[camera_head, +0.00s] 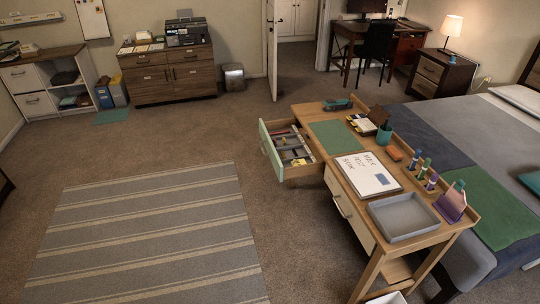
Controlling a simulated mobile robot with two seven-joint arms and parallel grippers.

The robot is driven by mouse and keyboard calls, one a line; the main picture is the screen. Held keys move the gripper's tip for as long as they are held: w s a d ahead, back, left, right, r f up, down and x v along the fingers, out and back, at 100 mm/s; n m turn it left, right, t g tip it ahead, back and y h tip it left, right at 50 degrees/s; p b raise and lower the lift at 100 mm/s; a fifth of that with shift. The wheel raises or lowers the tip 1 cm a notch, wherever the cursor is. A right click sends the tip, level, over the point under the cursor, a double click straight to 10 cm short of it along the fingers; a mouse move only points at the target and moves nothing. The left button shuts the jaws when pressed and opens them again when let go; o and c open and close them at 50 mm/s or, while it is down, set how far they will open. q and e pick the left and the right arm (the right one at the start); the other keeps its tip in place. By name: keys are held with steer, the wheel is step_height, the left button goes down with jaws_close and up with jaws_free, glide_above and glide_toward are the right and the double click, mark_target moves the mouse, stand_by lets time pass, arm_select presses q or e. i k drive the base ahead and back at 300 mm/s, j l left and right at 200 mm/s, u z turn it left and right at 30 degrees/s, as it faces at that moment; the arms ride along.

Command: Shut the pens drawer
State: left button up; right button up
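The pens drawer (265,149) is pulled out from the left side of the wooden desk (435,236), near its far end. It has a pale green front with a handle that faces left. Inside it lies a grey divided organiser (292,148) with pens and small items. Neither of my grippers shows in the head view, so I cannot see where they are.
The desk top holds a green blotter (335,136), a whiteboard (368,175), a grey tray (404,217), a teal cup (384,135) and several bottles. Carpet and a striped rug (150,235) lie open to the left. A bed (485,135) stands right of the desk.

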mark_target(297, 140)
steer(key=i+z, duration=0.2)
steer(key=z, duration=0.25)
steer(key=i+j+z, duration=0.2)
steer(key=z, duration=0.2)
steer(key=i+j+z, duration=0.1)
steer(key=i+j, duration=0.25)
steer(key=i+j+z, duration=0.1)
steer(key=i+j, duration=0.25)
steer(key=j, duration=0.2)
steer(key=i+j+z, duration=0.1)
steer(key=i+j, duration=0.25)
steer(key=j, duration=0.1)
